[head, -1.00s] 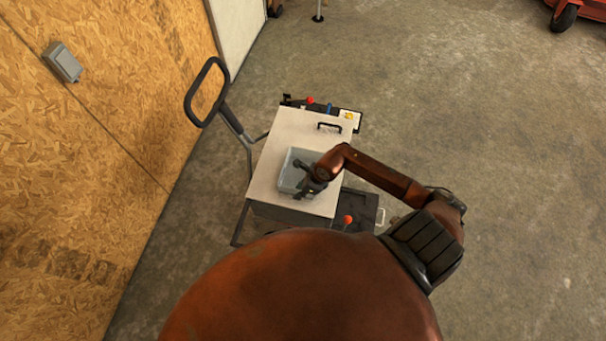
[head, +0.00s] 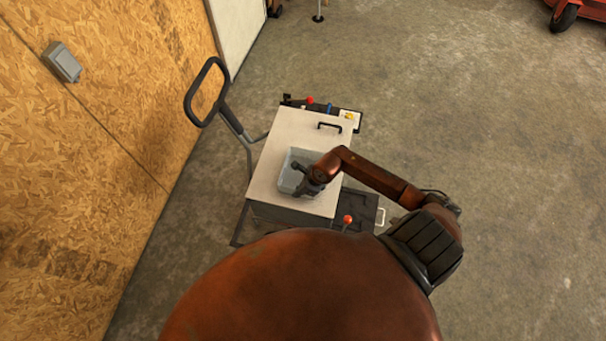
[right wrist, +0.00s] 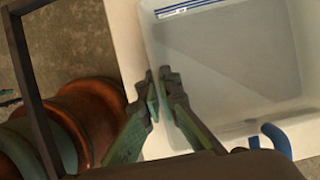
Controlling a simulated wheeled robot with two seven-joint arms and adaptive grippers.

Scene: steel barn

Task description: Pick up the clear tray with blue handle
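The clear tray (head: 287,172) lies on the light top of a cart, and its rim and floor show in the head view. In the right wrist view the tray (right wrist: 235,60) fills the right side. A blue handle (right wrist: 272,137) shows at its lower edge, and blue stripes show at its top edge. My right gripper (head: 303,182) is at the tray's near right part. In the right wrist view its fingers (right wrist: 163,88) are close together with the tray's wall between them. The tray still rests on the cart. My left gripper is not in view.
The cart top (head: 296,125) has a small black handle (head: 329,126) at its far end. A push bar (head: 206,92) rises at the left, by the wooden wall (head: 90,150). A red knob (head: 347,219) stands near the cart's right side. Open concrete floor lies to the right.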

